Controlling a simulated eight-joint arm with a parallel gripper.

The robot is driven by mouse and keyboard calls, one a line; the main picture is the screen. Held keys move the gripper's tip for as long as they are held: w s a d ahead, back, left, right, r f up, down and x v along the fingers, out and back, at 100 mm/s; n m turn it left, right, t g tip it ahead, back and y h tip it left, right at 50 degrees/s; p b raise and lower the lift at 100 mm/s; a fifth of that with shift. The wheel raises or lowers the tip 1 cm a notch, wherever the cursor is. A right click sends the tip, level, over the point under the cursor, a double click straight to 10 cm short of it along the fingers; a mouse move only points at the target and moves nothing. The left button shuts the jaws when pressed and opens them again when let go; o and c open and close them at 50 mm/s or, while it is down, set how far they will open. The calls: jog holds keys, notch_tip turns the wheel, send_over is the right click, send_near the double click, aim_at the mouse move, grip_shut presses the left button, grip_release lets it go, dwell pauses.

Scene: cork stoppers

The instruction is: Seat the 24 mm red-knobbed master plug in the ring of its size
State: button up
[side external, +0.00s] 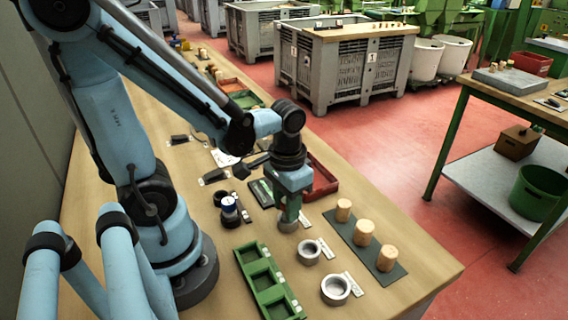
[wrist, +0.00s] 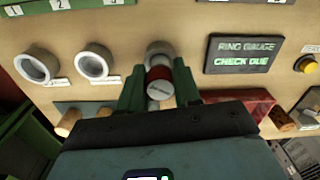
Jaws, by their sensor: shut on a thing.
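My gripper (wrist: 160,92) is shut on the red-knobbed plug (wrist: 160,88), with one green finger on each side of its red knob. In the side view my gripper (side external: 290,212) is low over the bench, and its fingers hide the plug. A grey metal ring (wrist: 158,49) shows just beyond the plug in the wrist view; in the side view it lies right under the fingertips (side external: 287,226). I cannot tell whether the plug is inside it. Two more rings, a middle one (side external: 309,252) and an end one (side external: 336,289), stand in the same row with small white labels.
A dark mat (side external: 352,240) with three corks lies right of the rings. A green three-compartment tray (side external: 268,282) lies to their left. A display reading "RING GAUGE CHECK DUE" (wrist: 240,54), a red tray (side external: 322,178) and a blue-and-black item (side external: 230,210) are close by.

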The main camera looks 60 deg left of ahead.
jog(key=shift+f, duration=0.65)
jog(key=o, duration=1.1)
jog(key=shift+r, duration=0.15)
notch_tip(320, 180, up, 12)
dwell(0.5)
jog(key=shift+w+d+f+t, duration=0.15)
jog(key=shift+w+f+t, duration=0.15)
jog(key=shift+t, duration=0.2)
jog(key=shift+w+d+f+m+t, duration=0.1)
jog(key=shift+w+d+m+t, duration=0.15)
jog(key=shift+w+t, duration=0.65)
jog(key=shift+w+d+r+m+t, duration=0.15)
jog(key=shift+w+m+t, duration=0.2)
jog(key=shift+w+t, duration=0.55)
jog(key=shift+w+d+f+m+t, duration=0.25)
jog(key=shift+w+t, duration=0.25)
jog(key=shift+t, duration=0.8)
